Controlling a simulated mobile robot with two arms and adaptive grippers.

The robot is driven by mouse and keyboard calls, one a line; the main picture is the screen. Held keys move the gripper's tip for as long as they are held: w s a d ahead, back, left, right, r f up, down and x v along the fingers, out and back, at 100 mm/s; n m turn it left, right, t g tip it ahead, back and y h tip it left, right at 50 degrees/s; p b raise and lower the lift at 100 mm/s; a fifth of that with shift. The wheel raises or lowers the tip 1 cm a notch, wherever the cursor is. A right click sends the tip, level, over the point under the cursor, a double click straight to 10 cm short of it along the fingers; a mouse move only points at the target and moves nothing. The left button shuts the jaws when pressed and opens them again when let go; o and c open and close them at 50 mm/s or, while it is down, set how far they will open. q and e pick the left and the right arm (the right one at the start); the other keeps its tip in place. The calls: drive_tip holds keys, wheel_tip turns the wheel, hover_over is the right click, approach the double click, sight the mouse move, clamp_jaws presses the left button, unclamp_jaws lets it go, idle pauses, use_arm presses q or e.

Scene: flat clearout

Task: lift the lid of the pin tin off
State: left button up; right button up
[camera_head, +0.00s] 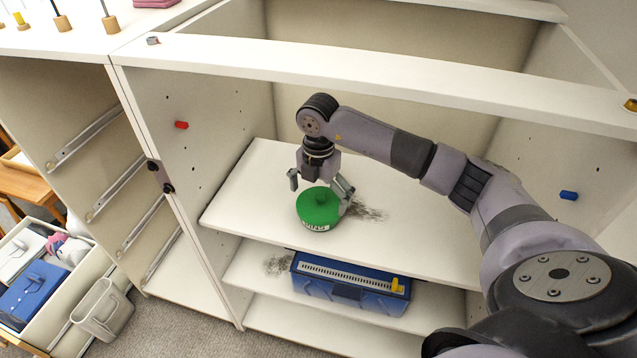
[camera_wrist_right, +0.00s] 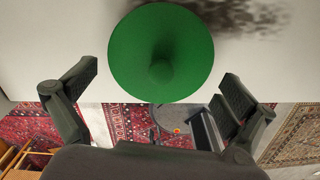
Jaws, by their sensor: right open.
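The pin tin (camera_head: 318,223) is round and green with a small white label on its front, and stands upright on the upper shelf. Its green lid (camera_head: 318,199) has a knob on top and sits on the tin. In the right wrist view the lid (camera_wrist_right: 160,52) is a green disc with the knob near its middle. My right gripper (camera_head: 321,184) is open and empty, above the tin with a finger at either side. My left gripper is not in view.
The shelf (camera_head: 245,215) has a dark smudge (camera_head: 368,212) right of the tin. Cabinet walls and a top rail (camera_head: 400,80) frame the space. A bin (camera_head: 103,308) stands at left.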

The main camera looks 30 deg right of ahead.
drive_tip(key=shift+f, duration=0.75)
drive_tip(key=shift+c, duration=0.4)
